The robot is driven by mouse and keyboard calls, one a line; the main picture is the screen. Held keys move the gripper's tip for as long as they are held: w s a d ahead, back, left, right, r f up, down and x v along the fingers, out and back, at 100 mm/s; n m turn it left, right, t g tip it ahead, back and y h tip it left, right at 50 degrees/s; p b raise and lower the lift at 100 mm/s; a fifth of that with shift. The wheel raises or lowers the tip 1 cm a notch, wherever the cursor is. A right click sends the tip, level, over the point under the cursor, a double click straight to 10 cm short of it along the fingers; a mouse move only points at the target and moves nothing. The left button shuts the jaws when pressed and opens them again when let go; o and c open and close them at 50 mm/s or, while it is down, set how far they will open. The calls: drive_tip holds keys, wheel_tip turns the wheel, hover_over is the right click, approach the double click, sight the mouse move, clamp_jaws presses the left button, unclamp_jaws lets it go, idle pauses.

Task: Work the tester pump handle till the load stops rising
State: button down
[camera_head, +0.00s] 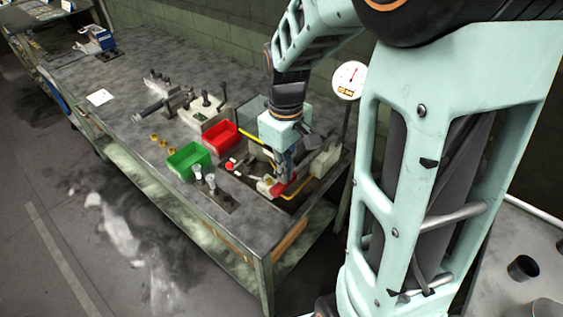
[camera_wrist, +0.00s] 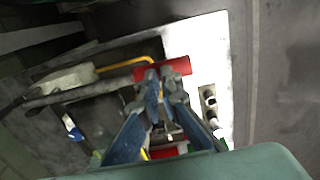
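My gripper (camera_head: 287,181) points down at the tester at the near right end of the bench. In the wrist view its blue fingers (camera_wrist: 163,82) come close together at the tips and look shut. A red bar (camera_wrist: 176,67), perhaps the pump handle's grip, lies crosswise at the fingertips. I cannot tell whether they clamp it or only touch it. Red also shows beside the fingertips in the head view (camera_head: 278,189). The round white gauge (camera_head: 349,77) stands on a post behind, with a red needle pointing up and right. Its reading is too small to tell.
A green bin (camera_head: 188,160) and a red bin (camera_head: 220,136) stand left of the tester. A lever unit (camera_head: 206,110) and a clear guard (camera_head: 250,113) are behind them. A pale box (camera_head: 326,158) is close right of my gripper.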

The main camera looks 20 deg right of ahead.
drive_tip(key=shift+d+f+b, duration=0.2)
drive_tip(key=shift+f+b, duration=1.1)
drive_tip(key=shift+f, duration=0.75)
drive_tip(key=shift+r, duration=0.1)
wheel_tip(320, 180, up, 11)
drive_tip(key=p, duration=0.9)
drive_tip(key=shift+r, duration=0.2)
drive_tip(key=shift+a, duration=0.1)
